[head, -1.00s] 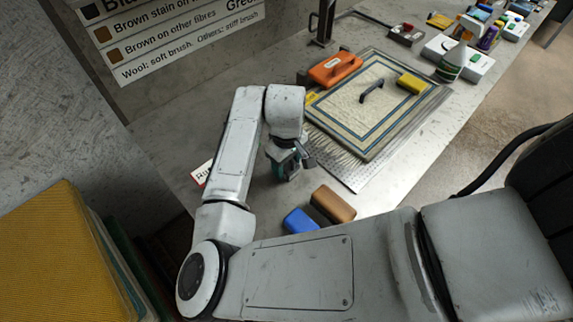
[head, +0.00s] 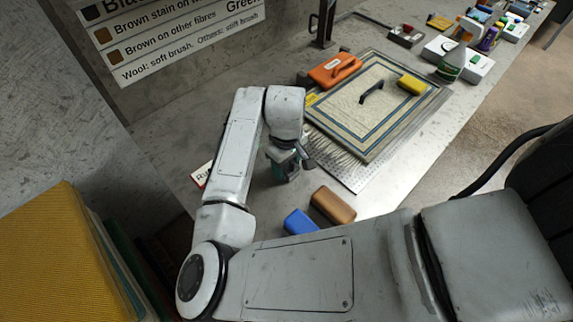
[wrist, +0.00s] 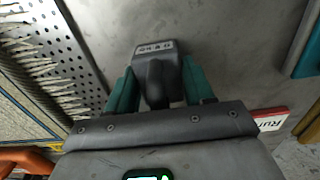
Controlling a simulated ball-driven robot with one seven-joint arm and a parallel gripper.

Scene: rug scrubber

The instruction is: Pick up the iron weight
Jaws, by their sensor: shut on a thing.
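The iron weight (wrist: 155,66) is a dark grey block with raised pale lettering on its far face, on the grey bench in the wrist view. My gripper (wrist: 158,78) has its two teal fingers on either side of the weight's upper part, shut on it. In the head view my gripper (head: 287,166) points down at the bench, left of the rug's fringe. The weight is mostly hidden there by the fingers and wrist. I cannot tell whether it is clear of the bench.
A brown block (head: 333,205) and a blue block (head: 300,222) lie nearby.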

